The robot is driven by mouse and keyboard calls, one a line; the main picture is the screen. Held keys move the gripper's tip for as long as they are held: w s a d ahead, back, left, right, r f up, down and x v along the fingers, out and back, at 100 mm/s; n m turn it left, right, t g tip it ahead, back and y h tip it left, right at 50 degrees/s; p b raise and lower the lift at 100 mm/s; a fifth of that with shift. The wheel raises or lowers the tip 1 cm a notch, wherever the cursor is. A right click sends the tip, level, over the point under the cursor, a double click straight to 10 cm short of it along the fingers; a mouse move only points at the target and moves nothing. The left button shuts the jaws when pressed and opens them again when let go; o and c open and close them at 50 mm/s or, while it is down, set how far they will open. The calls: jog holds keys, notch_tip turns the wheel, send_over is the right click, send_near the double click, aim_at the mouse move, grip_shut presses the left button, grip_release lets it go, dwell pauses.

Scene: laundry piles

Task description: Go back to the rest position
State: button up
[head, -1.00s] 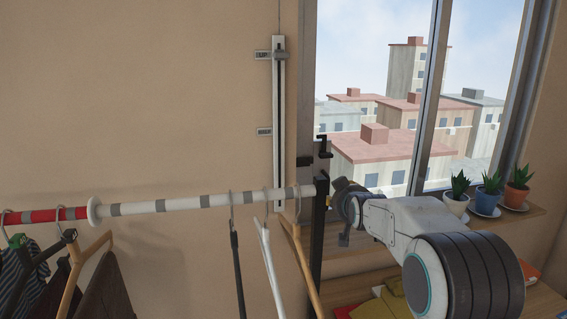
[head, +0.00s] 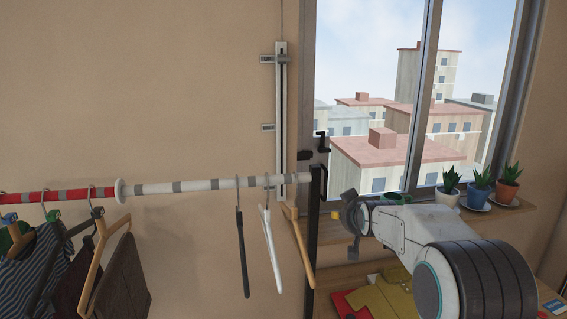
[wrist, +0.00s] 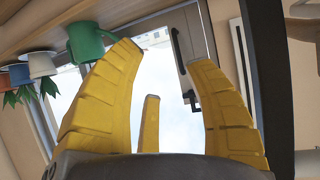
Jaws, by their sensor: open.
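My gripper (head: 350,220) shows at the end of my arm in the head view, just right of the black upright at the end of the clothes rail (head: 215,184). It is small and partly hidden there. In the wrist view my gripper (wrist: 165,55) has its yellow fingers spread apart, with nothing between them. The window and a dark window handle (wrist: 178,50) show beyond the fingers.
A black hanger (head: 241,250), a white hanger (head: 271,245) and a wooden hanger (head: 301,250) hang near the upright. Clothes (head: 70,260) hang at left. Potted plants (head: 480,187) and a green mug (wrist: 90,42) stand on the sill. Folded clothes (head: 390,295) lie below.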

jog(key=s+f+g, duration=0.9)
jog(key=s+f, duration=0.7)
jog(key=s, duration=0.4)
jog(key=s+r, duration=0.4)
jog(key=s, duration=0.8)
jog(key=s+r, duration=0.4)
jog(key=s, duration=0.9)
jog(key=shift+s+r+t, duration=0.15)
jog(key=shift+t, duration=0.25)
jog(key=shift+o, duration=0.2)
jog(key=shift+d, duration=0.1)
